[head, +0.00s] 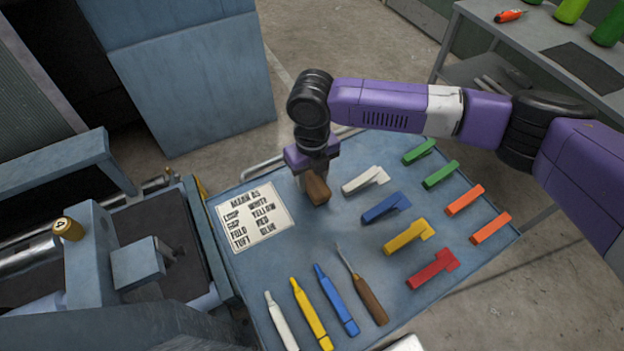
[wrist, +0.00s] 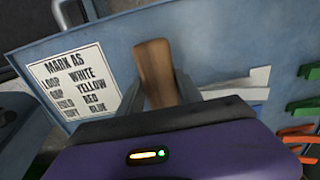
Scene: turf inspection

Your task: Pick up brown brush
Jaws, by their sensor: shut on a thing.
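The brown brush (head: 317,188) is a brown wooden block in the head view, at the upper left part of the blue table, between the printed sign and the white clip. My gripper (head: 311,177) is above it, pointing down, with its jaws shut on it. In the wrist view the brush (wrist: 155,72) stands out between the two grey fingers of my gripper (wrist: 166,90). The lower part of the brush is hidden behind the gripper there. I cannot tell whether the brush touches the table top.
The blue table (head: 300,262) holds a sign (head: 254,215), white (head: 364,180), blue (head: 385,207), yellow (head: 408,236) and red (head: 432,269) clips, green and orange pieces to the right, several markers and a wooden-handled pick (head: 369,298) in front. A machine (head: 85,240) stands left.

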